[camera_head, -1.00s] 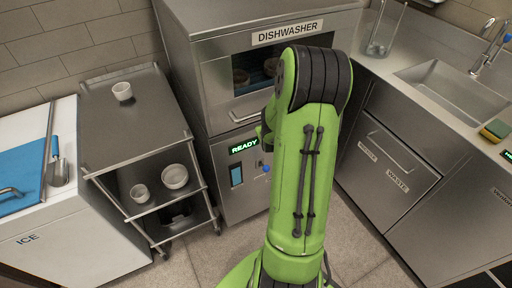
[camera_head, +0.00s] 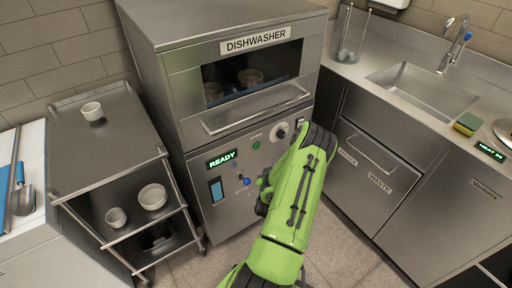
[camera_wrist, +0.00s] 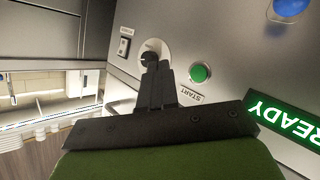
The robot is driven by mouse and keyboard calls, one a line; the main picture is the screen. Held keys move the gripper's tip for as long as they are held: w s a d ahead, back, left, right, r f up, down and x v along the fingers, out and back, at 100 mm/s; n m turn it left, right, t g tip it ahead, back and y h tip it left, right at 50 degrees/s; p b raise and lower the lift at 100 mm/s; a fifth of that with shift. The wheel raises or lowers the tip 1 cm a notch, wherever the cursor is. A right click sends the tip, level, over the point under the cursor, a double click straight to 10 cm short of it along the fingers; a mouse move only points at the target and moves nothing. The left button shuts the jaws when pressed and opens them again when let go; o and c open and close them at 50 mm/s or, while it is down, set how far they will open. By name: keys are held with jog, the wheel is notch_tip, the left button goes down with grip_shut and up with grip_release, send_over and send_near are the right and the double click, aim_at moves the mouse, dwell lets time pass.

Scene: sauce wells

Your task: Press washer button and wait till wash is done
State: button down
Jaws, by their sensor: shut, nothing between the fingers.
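The dishwasher (camera_head: 175,100) stands at the back centre with its windowed door (camera_head: 205,118) shut and bowls or cups behind the glass. Its display (camera_head: 222,159) reads READY in green; it also shows upside down in the wrist view (camera_wrist: 290,120). The green START button (camera_head: 256,145) is on the front panel below the door handle; it also shows in the wrist view (camera_wrist: 200,73). My gripper (camera_wrist: 155,62) is shut and empty. In the wrist view its fingertips overlap the pale round dial (camera_wrist: 151,46), beside the green button. I cannot tell whether they touch the panel.
A steel cart (camera_head: 100,140) with white bowls stands left. A waste drawer (camera_head: 375,165) and sink counter (camera_head: 420,95) are right. Floor is open in front of the dishwasher.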

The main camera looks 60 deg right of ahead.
aim_at(256, 146)
jog(key=w+d+p, duration=0.3)
jog(key=w, duration=0.4)
jog(key=shift+w+d+p, duration=0.2)
jog(key=shift+d+p, duration=0.15)
jog(key=shift+d, duration=0.05)
dwell(1.6)
jog(key=shift+w+d+p, duration=0.2)
jog(key=shift+w+p, duration=0.15)
jog(key=shift+p, duration=0.05)
jog(key=shift+w+d, duration=0.2)
jog(key=shift+w, duration=0.25)
dwell(0.4)
jog(key=shift+s, duration=0.1)
jog(key=shift+s+a+p, duration=0.4)
jog(key=shift+s+p, duration=0.15)
jog(key=shift+s, duration=0.15)
